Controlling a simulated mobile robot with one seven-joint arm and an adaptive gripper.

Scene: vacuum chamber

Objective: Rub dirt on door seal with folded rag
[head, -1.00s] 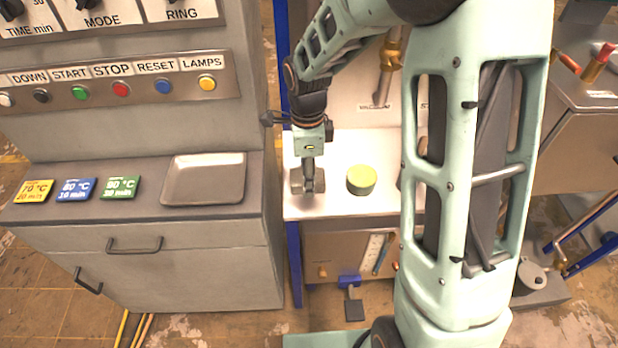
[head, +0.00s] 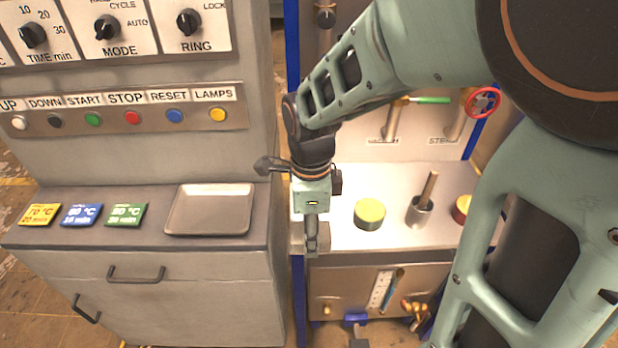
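My gripper (head: 312,238) points down at the left front edge of the white bench top. I see it nearly edge-on, so the gap between its fingers does not show. A small greyish patch shows beside the fingers; I cannot tell whether it is the folded rag, a finger or part of the bench. No door seal and no dirt can be made out in this view.
A round tin with a yellow-green top (head: 369,212), a metal pot with a wooden handle (head: 420,208) and a red-sided round thing (head: 461,208) stand on the bench (head: 345,238). Left is a grey cabinet with a control panel (head: 130,118), coloured cards and an empty tray (head: 209,209).

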